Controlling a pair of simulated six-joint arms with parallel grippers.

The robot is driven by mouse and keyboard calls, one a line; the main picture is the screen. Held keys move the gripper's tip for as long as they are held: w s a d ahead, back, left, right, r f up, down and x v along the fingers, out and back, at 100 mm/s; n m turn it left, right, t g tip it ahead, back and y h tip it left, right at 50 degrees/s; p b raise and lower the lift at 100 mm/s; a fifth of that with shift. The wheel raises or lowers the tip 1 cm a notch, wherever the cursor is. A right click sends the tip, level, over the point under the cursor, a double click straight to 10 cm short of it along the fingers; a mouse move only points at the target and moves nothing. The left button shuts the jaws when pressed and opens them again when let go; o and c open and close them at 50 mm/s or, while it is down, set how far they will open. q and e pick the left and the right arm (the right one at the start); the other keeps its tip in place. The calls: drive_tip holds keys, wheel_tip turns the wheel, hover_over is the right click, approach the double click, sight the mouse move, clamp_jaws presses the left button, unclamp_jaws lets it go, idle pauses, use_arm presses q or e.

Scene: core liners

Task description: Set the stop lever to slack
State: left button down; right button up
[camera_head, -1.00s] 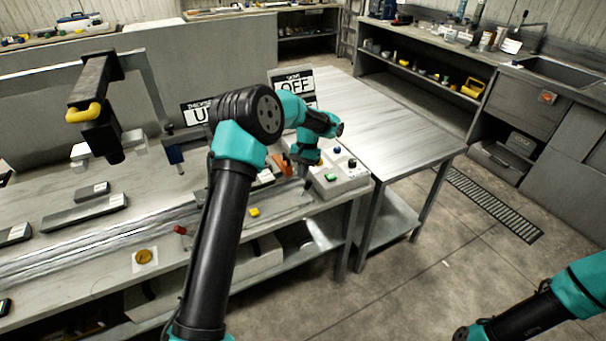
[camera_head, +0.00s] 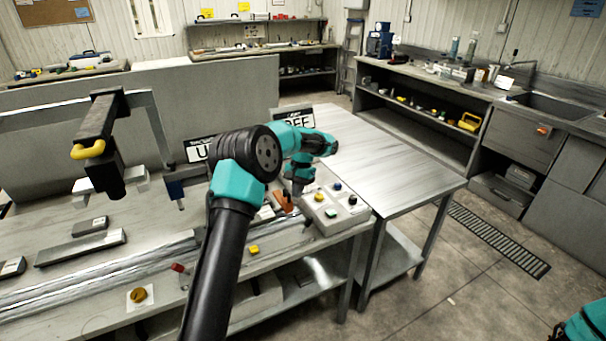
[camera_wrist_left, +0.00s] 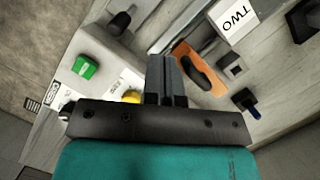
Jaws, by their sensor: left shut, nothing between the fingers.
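My left gripper (camera_head: 297,192) is shut and empty, at the left edge of the grey control box (camera_head: 345,222). In the left wrist view its closed fingers (camera_wrist_left: 166,78) are beside an orange plate (camera_wrist_left: 190,62) with a dark elongated part on it. That orange part also shows in the head view (camera_head: 283,201), just left of the gripper. I cannot tell for sure which part is the stop lever, and no slack mark is readable. My right gripper is out of view.
The box carries a green button (camera_wrist_left: 85,67), a yellow button (camera_wrist_left: 131,96) and dark knobs. Rails run along the bench to the left. The metal side table (camera_head: 385,160) is clear.

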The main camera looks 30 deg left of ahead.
use_arm(q)
drive_tip(key=v, duration=0.7)
drive_tip(key=shift+w, duration=0.2)
drive_tip(key=shift+d+f, duration=0.15)
drive_tip(key=shift+f, duration=0.05)
